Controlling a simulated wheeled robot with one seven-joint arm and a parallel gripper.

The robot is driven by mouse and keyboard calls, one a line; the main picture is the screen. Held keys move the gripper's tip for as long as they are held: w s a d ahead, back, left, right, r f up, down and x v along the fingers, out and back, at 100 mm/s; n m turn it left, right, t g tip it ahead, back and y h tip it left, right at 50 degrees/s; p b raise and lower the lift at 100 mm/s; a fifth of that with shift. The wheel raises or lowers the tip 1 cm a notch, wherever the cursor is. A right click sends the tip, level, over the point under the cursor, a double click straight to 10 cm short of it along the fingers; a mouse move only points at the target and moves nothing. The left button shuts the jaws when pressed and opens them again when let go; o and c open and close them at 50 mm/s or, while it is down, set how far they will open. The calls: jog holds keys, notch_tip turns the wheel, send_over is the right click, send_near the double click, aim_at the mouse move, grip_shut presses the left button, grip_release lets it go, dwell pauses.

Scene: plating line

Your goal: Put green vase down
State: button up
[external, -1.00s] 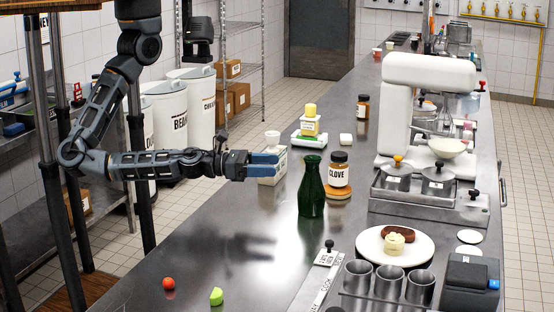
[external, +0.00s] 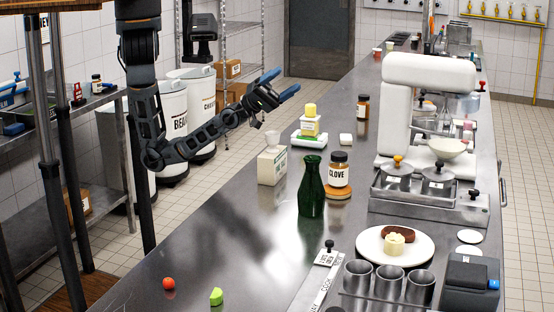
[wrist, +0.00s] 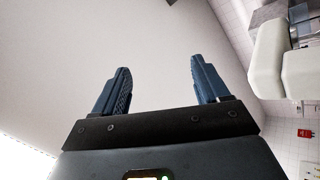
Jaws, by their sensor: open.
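The green vase (external: 312,188) stands upright on the steel counter (external: 240,225), left of and in front of the clove jar. My gripper (external: 278,84) is raised above the counter's left edge, up and to the left of the vase and apart from it. Its blue fingers point up and to the right. In the wrist view my gripper (wrist: 160,85) is open, with nothing between its fingers. The vase does not show in the wrist view.
A cream bottle (external: 271,165) stands left of the vase. The clove jar (external: 338,170) is on a wooden coaster close behind it. A white plate (external: 376,248), metal cups (external: 388,282), a red ball (external: 168,283) and a green piece (external: 216,297) are nearer. The front left counter is mostly clear.

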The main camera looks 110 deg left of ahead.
jog(key=s+a+f+m+g, duration=0.2)
jog(key=s+f+m+g, duration=0.65)
jog(key=s+f, duration=1.1)
jog(key=s+d+f+m+g+y, duration=0.1)
jog(key=s+d+f, duration=0.1)
jog(key=s, duration=0.5)
jog(key=s+d+f+m+g+y, duration=0.1)
jog(key=s+d+f, duration=0.2)
jog(key=s, duration=0.5)
jog(key=shift+d, duration=0.75)
jog(key=shift+s+f, duration=0.1)
